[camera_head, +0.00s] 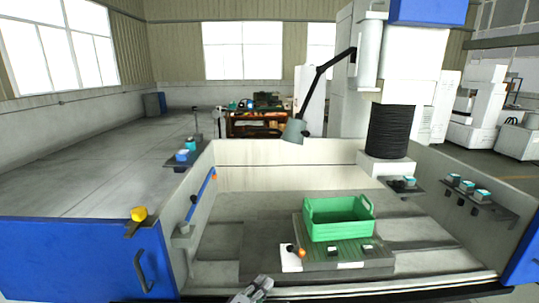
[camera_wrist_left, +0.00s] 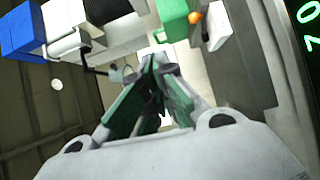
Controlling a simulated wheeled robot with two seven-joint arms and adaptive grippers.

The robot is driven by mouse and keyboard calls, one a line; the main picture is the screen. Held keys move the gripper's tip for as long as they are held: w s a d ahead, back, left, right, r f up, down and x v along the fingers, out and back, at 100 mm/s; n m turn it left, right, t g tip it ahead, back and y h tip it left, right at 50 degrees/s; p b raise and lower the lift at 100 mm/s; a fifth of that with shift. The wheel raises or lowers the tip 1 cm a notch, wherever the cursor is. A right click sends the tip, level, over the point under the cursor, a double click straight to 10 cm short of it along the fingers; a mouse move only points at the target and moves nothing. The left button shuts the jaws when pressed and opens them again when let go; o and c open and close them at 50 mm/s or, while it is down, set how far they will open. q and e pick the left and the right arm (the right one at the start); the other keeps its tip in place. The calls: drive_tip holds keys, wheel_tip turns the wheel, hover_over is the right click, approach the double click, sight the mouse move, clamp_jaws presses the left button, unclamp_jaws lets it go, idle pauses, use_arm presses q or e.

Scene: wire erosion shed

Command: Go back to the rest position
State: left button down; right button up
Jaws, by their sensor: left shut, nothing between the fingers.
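My left gripper (camera_head: 262,283) shows at the bottom middle of the head view, in front of the machine tank's near edge. It is shut and empty, and its two fingers meet in the left wrist view (camera_wrist_left: 152,65). It is apart from the green crate (camera_head: 322,235), which stands on a plate inside the tank, up and to the right of it. The crate also shows at the top of the left wrist view (camera_wrist_left: 173,18). My right gripper is in neither view.
An orange ball (camera_head: 301,253) is near the crate. A black wire spool (camera_head: 390,131) stands at the back right. A lamp (camera_head: 296,130) hangs over the tank.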

use_arm(q)
drive_tip(key=s+a+f+m+g+y, duration=0.1)
drive_tip(key=s+a+f+m+g, duration=0.1)
drive_tip(key=s+f+m+g, duration=0.3)
drive_tip(key=s+a+f+m+g+y, duration=0.1)
drive_tip(key=s+a+m+g, duration=0.2)
drive_tip(key=s+m, duration=0.35)
drive_tip(key=s+a+f+m+g+y, duration=0.15)
drive_tip(key=s+a+g+y, duration=0.4)
drive_tip(key=s+a, duration=0.8)
wheel_tip(320, 180, down, 37)
drive_tip(key=a+y+b, duration=0.2)
drive_tip(key=a+b, duration=0.1)
drive_tip(key=b, duration=0.2)
drive_tip(key=s+a+f+b, duration=0.2)
drive_tip(key=s+f, duration=0.9)
drive_tip(key=f, duration=0.1)
drive_tip(key=s+a+f+b, duration=0.3)
drive_tip(key=s+f, duration=0.9)
drive_tip(key=f, duration=0.1)
drive_tip(key=shift+f+m, duration=0.2)
drive_tip(key=shift+m, duration=0.2)
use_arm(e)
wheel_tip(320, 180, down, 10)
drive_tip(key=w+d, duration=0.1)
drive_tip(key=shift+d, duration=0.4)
